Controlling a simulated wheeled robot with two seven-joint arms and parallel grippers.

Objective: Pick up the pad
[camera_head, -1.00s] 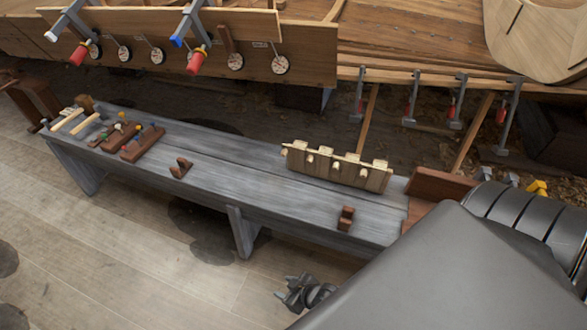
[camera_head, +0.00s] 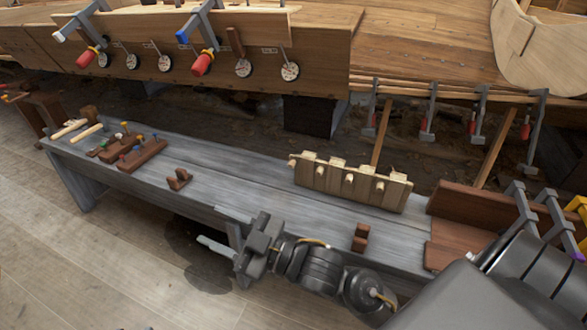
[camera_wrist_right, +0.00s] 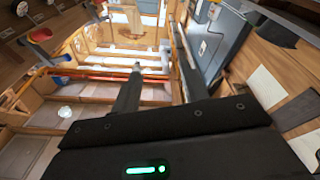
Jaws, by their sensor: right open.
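Two small notched dark-brown wooden pieces lie on the grey bench (camera_head: 240,170): one left of the middle (camera_head: 178,180) and one near the front edge at the right (camera_head: 360,238). I cannot tell for sure which piece is the pad. My right gripper (camera_head: 212,247) is in front of the bench's front edge, left of the right-hand piece and below the left-hand one. In the right wrist view its two fingers (camera_wrist_right: 158,58) are apart with nothing held between them. My left gripper is not in view.
A slatted wooden rack with pegs (camera_head: 350,182) stands on the bench. Tools in brown holders (camera_head: 140,155) sit at its left end. The plank hull (camera_head: 420,50) with clamps lies behind. The bench middle is clear.

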